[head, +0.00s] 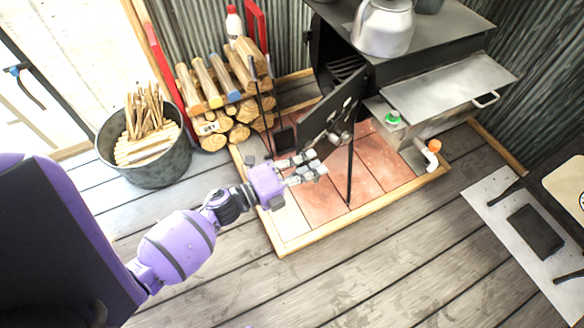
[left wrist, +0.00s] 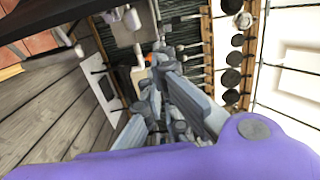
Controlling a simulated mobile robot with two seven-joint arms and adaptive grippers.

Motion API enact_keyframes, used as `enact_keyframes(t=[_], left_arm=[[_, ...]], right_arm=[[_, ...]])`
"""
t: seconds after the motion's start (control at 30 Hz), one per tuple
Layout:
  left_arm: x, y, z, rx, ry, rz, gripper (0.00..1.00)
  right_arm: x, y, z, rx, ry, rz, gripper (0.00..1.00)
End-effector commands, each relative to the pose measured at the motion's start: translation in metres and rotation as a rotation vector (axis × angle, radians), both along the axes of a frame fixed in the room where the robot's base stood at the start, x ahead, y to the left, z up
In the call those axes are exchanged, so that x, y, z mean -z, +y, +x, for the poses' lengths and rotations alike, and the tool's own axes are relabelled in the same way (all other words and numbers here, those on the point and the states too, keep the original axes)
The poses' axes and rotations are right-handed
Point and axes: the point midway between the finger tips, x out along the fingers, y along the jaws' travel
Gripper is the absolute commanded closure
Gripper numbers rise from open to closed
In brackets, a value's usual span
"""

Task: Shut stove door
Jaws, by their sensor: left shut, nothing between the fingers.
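The stove (head: 440,45) stands at the upper right in the head view, with a kettle (head: 384,27) on top. Its black door (head: 325,112) is swung open toward the left, and part of the dark firebox with its grate (head: 347,66) shows behind it. My left gripper (head: 312,167) is shut and empty, just below and in front of the door's lower edge. I cannot tell whether it touches the door. In the left wrist view the shut fingers (left wrist: 165,75) show in the middle. My right gripper is not in view.
A firewood rack (head: 225,90) stands left of the stove, beside a metal bucket of kindling (head: 150,150). A tiled hearth (head: 310,200) with a wooden border lies under the stove. The plank floor (head: 350,270) in front is clear.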

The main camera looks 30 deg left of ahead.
Motion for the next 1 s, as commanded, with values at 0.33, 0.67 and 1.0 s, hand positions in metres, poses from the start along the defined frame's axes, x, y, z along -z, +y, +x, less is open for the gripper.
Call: enact_keyframes(t=[0.33, 0.67, 1.0], left_arm=[[0.001, 0.031, 0.017, -0.002, 0.003, 0.000, 1.00], [0.000, 0.034, 0.018, -0.001, 0.002, -0.001, 1.00], [0.003, 0.041, 0.019, 0.038, 0.002, 0.004, 1.00]], right_arm=[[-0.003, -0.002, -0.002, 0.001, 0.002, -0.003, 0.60], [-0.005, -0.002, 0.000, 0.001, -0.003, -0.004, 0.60], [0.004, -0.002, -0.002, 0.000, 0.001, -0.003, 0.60]])
